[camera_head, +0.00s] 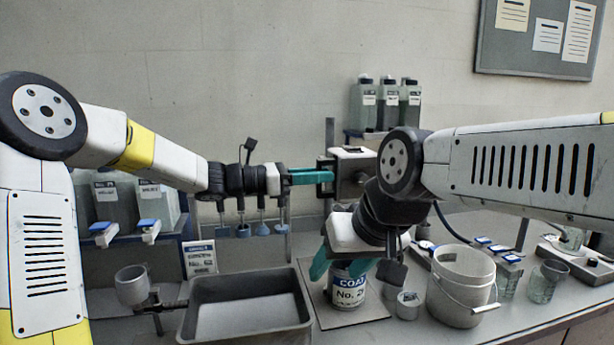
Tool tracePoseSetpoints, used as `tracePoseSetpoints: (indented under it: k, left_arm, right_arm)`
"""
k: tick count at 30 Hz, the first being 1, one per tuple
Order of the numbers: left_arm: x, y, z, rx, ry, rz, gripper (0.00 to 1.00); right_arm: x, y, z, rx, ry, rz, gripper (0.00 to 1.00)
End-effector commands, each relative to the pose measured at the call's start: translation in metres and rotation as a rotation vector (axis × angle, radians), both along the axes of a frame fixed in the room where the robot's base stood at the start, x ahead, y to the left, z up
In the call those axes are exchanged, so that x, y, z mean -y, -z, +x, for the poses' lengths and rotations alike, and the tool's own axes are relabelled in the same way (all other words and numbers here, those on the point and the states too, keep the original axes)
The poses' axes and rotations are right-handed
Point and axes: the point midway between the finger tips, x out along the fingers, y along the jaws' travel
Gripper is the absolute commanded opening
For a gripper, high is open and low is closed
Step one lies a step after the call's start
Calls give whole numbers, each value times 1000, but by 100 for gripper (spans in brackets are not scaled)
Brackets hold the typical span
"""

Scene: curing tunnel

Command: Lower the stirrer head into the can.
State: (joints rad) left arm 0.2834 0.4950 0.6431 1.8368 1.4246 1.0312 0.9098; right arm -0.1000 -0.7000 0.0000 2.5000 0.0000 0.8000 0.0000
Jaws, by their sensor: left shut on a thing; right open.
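The stirrer head (350,157) is a pale box on an upright post (329,135), at the middle of the view. My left gripper (322,177) reaches in level from the left, its teal fingers shut on a dark part at the head's left side. The can (348,292), labelled COAT No. 2, stands on a flat grey plate below the head. My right gripper (340,268) points down at the can, its teal fingers apart, one on each side of its upper part. I cannot tell whether they touch it. The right wrist hides the can's mouth and the stirrer's lower part.
A grey tray (207,329) lies left of the can, with a metal cup (131,285) beside it. A white bucket (461,287) and a small cup (408,306) stand close on the right. Glass beakers (546,281) are further right. Bottles (388,106) stand behind.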

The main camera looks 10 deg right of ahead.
Motion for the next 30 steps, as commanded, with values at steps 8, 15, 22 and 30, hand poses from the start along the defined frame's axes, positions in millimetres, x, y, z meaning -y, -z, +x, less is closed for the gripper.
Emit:
tracePoseSetpoints:
  k: [8,15,22,30]
  left_arm:
    - [0,52,0,-10,0,2,0]
    - [-1,117,1,-7,-1,2,0]
    - [-1,142,1,-2,-3,4,0]
    - [-1,144,0,-3,-3,9,0]
  right_arm:
    - [0,0,0,0,0,0,56]
    - [0,0,0,0,0,0,56]
    - [0,0,0,0,0,0,56]
    - [0,0,0,0,0,0,56]
